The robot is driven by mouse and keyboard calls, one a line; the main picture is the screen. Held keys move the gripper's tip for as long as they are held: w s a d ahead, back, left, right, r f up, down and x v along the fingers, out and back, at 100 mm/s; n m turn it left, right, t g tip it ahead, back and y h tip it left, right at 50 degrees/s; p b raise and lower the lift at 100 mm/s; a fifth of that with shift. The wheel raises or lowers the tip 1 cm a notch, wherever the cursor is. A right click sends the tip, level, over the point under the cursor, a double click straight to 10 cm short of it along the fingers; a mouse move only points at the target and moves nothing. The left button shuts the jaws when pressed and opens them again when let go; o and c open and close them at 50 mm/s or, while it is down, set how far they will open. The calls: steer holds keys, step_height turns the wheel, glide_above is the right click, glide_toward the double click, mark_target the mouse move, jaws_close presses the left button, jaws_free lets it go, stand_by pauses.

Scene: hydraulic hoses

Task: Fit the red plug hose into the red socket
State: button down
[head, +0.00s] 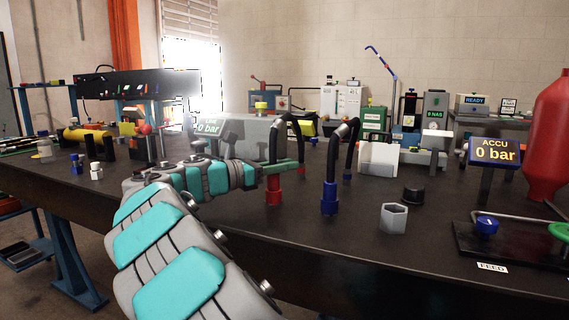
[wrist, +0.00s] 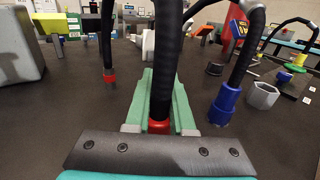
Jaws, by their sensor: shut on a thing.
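My gripper (head: 284,167) has its green fingers shut around the red plug hose, a black hose (head: 273,143) standing upright between them. In the wrist view the hose (wrist: 165,60) rises between the fingers (wrist: 160,100), with a red part (wrist: 158,126) low between them. In the head view a red cylinder (head: 273,192) directly below the fingers reaches the bench top. I cannot tell where plug ends and red socket begins, or whether the plug is fully seated. The hose arcs over towards a farther red collar (wrist: 109,76).
A blue-ended hose (head: 330,198) stands close to the right of my gripper. A grey hex nut (head: 393,218) and black cap (head: 413,194) lie farther right. A display (head: 494,152) reads ACCU 0 bar. The bench front left of the blue plug is clear.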

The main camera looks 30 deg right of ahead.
steer(key=c, duration=0.7)
jaws_free()
steer(key=shift+s+a, duration=0.15)
steer(key=shift+a, duration=1.85)
steer(key=shift+s+a, duration=0.1)
steer(key=shift+a, duration=1.85)
